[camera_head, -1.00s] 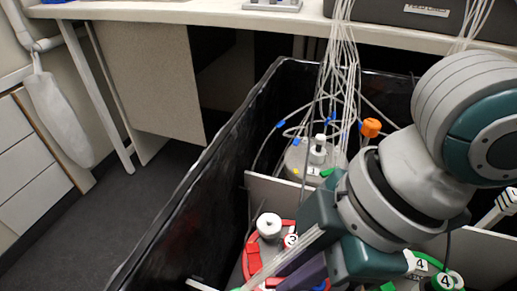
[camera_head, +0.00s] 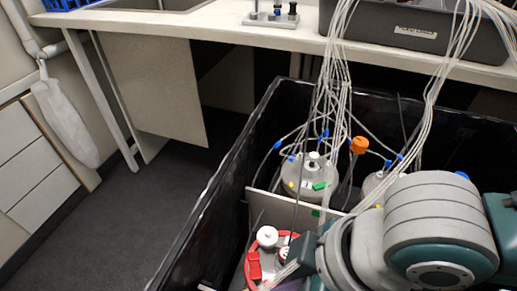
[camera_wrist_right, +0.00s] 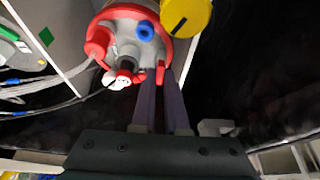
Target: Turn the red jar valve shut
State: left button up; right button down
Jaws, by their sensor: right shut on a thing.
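The red jar, a grey-lidded vessel with a red rim, stands in the black bin; its red rim (camera_head: 253,266) and white cap (camera_head: 267,237) show at the lower middle of the head view. In the right wrist view its lid (camera_wrist_right: 125,28) is at the top. The fingers of my right gripper (camera_wrist_right: 160,74) reach the jar's edge and are shut on the small red valve (camera_wrist_right: 160,72), which shows between the fingertips. My right arm hides most of the jar and the fingers in the head view. My left gripper is not in view.
The black bin wall (camera_head: 215,205) runs along the left of the jar. A clear jar with a green tag (camera_head: 308,178) and many white tubes stands behind. An orange cap (camera_head: 359,145) rises beside it. The bench (camera_head: 200,28) is at the back.

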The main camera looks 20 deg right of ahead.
jog(key=c, duration=0.9)
grip_release()
jog(key=p+v, duration=0.3)
jog(key=v, duration=0.7)
jog(key=shift+p, duration=0.3)
